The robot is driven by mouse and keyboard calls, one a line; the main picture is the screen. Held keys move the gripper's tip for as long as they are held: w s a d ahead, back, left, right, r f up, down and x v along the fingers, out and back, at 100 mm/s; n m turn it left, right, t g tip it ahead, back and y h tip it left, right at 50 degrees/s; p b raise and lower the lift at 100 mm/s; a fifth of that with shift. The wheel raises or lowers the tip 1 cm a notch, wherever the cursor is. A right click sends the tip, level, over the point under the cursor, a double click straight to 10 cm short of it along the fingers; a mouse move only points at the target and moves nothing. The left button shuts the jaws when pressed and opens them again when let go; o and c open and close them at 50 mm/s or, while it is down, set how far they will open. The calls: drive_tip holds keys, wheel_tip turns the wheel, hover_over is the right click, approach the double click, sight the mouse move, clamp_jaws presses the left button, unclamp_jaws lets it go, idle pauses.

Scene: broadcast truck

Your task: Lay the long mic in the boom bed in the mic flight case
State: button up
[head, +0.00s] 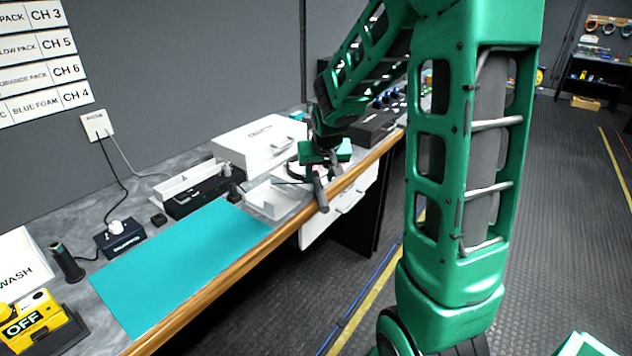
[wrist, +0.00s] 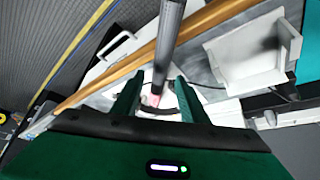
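The long mic (head: 320,193), a dark cylinder, slants out over the bench's wooden front edge. In the wrist view the long mic (wrist: 168,45) runs from the top edge down between my fingers, with a reddish band near its lower end. My gripper (head: 322,165) is just above the bench. In the wrist view my gripper (wrist: 160,88) has a finger on each side of the mic, with gaps visible between, so it looks open. A black case (head: 372,130) stands on the bench beyond the gripper; I cannot tell whether it is the mic flight case. No boom bed is distinguishable.
A white case (head: 260,143) and a low black box (head: 203,195) stand along the wall. A white holder (head: 272,199) is left of the gripper, and it also shows in the wrist view (wrist: 245,55). The teal mat (head: 180,262) is clear.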

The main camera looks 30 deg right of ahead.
drive_tip(key=v, duration=0.9)
drive_tip(key=s+f+m+g+y, duration=0.1)
drive_tip(key=s+g, duration=0.2)
drive_tip(key=s, duration=1.5)
drive_tip(key=shift+d+f, duration=0.3)
drive_tip(key=shift+d, duration=0.1)
drive_tip(key=shift+o, duration=0.4)
drive_tip(key=s+a+f+g+y, duration=0.1)
drive_tip(key=s+a+g, duration=0.1)
drive_tip(key=s, duration=0.9)
drive_tip(key=shift+s+a+f+y, duration=0.35)
drive_tip(key=shift+s+a+y, duration=0.05)
drive_tip(key=shift+a, duration=0.05)
drive_tip(key=n+t+h, duration=0.1)
drive_tip(key=t+h, duration=0.1)
drive_tip(key=t, duration=0.2)
approach(318, 181)
drive_tip(key=x, duration=0.3)
drive_tip(key=shift+w+d+f, duration=0.1)
drive_tip(key=shift+d+f, duration=0.1)
drive_tip(key=shift+d, duration=0.05)
drive_tip(key=shift+a+x, duration=0.1)
drive_tip(key=shift+x, duration=1.25)
drive_tip(key=shift+a+x, duration=0.15)
drive_tip(key=shift+x, duration=1.2)
clamp_jaws()
